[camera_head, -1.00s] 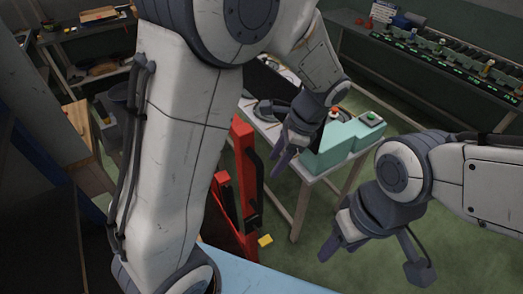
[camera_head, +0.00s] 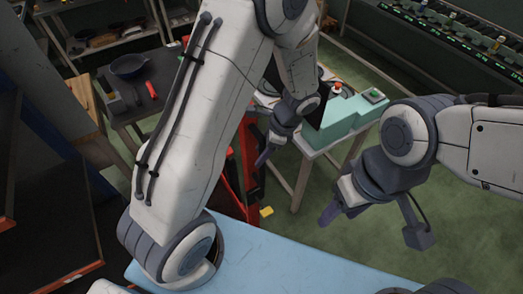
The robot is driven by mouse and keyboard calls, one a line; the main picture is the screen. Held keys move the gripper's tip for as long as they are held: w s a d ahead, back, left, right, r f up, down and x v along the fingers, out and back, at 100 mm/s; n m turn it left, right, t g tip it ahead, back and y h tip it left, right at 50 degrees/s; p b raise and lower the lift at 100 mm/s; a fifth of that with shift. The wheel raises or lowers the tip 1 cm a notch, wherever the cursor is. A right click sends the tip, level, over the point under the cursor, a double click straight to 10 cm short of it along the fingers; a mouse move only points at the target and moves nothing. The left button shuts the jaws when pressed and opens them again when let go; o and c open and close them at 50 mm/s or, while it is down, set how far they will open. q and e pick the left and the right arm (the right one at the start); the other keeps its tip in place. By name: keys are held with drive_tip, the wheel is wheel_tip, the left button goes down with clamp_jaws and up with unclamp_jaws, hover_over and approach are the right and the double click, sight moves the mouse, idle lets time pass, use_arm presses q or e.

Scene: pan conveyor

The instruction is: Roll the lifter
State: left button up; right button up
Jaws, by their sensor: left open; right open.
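The red lifter (camera_head: 250,150) stands on the floor in the middle of the view, with an upright red post and dark parts. My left arm hides much of it. My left gripper (camera_head: 270,150) is open, at the right of the lifter's upper part in the picture. Whether it touches the lifter cannot be told. My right gripper (camera_head: 374,226) is open and empty, well to the right of the lifter, above the green floor.
A bench with a teal control box (camera_head: 345,113) and buttons stands behind the lifter. A table (camera_head: 128,112) with a dark pan (camera_head: 129,65) is at the left. A light blue surface (camera_head: 290,265) lies in front. Green floor is open at right.

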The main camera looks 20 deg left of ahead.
use_arm(q)
clamp_jaws()
drive_tip(key=shift+s+f, duration=0.1)
drive_tip(key=shift+s, duration=0.1)
idle(1.2)
